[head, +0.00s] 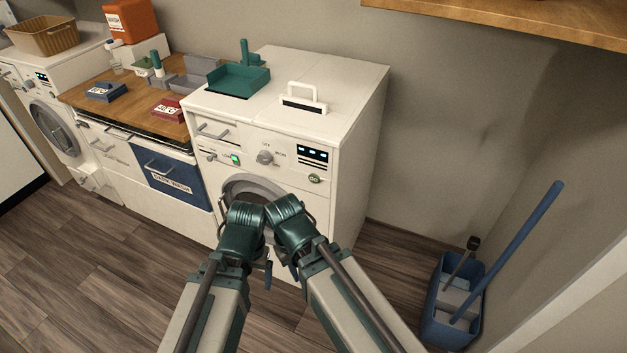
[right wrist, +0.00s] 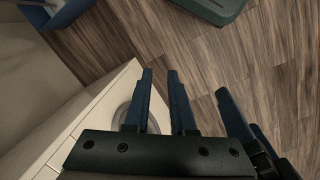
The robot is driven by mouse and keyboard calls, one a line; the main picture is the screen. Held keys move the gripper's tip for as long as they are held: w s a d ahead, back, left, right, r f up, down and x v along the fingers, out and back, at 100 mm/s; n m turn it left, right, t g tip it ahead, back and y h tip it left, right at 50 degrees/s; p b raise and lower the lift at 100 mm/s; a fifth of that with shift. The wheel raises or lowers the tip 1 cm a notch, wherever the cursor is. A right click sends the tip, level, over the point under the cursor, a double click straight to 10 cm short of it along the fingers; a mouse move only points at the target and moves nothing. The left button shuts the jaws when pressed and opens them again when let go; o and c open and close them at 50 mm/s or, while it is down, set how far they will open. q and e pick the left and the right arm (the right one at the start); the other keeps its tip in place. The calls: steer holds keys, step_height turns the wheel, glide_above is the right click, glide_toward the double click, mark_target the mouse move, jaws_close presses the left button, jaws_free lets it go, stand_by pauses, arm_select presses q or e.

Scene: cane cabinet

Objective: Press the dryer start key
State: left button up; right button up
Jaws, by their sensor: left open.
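A white front-loading machine (head: 345,150) stands ahead in the head view, its round door (head: 236,184) partly hidden by my arms. On its front panel are a round green key marked GO (head: 314,179), a knob (head: 265,158), a small dark display (head: 312,154) and a lit green switch (head: 235,160). My left gripper (head: 268,273) is open in front of the door, below and left of the GO key, apart from it. My right gripper (right wrist: 160,72) shows a gap between its blue fingers in the right wrist view, with nothing between them.
A teal tray (head: 238,80) and a white handled item (head: 303,98) sit on the machine. A wooden counter (head: 140,105) and a second machine (head: 50,100) stand left. A blue bucket (head: 440,320) with a pole stands right. Floor between is clear.

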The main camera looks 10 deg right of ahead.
jaws_close()
stand_by(1.4)
